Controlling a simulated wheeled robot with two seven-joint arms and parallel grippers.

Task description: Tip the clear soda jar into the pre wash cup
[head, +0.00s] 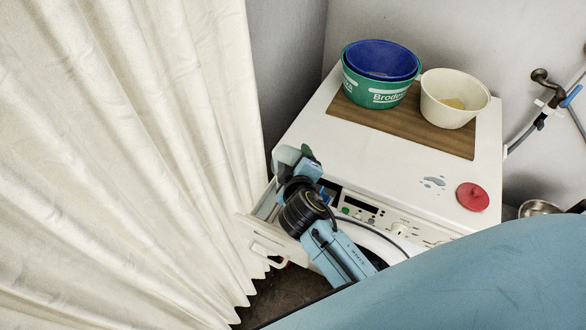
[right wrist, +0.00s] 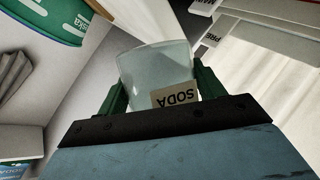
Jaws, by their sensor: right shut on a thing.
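My right gripper (right wrist: 160,85) is shut on the clear soda jar (right wrist: 155,70), which sits between its green fingers. The jar's label reads SODA and appears upside down in the right wrist view; I cannot tell how full the jar is. In the head view my right gripper (head: 297,158) is above the left front of the washing machine, over the back part of the pulled-out drawer (head: 262,236). My left gripper is not in view.
A blue bowl (head: 382,57) sits in a green tub (head: 375,94) beside a cream tub (head: 453,104) on a brown board (head: 400,122). A red lid (head: 472,196) and a small spill (head: 434,182) are on the machine top. A cream curtain (head: 130,150) hangs close left.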

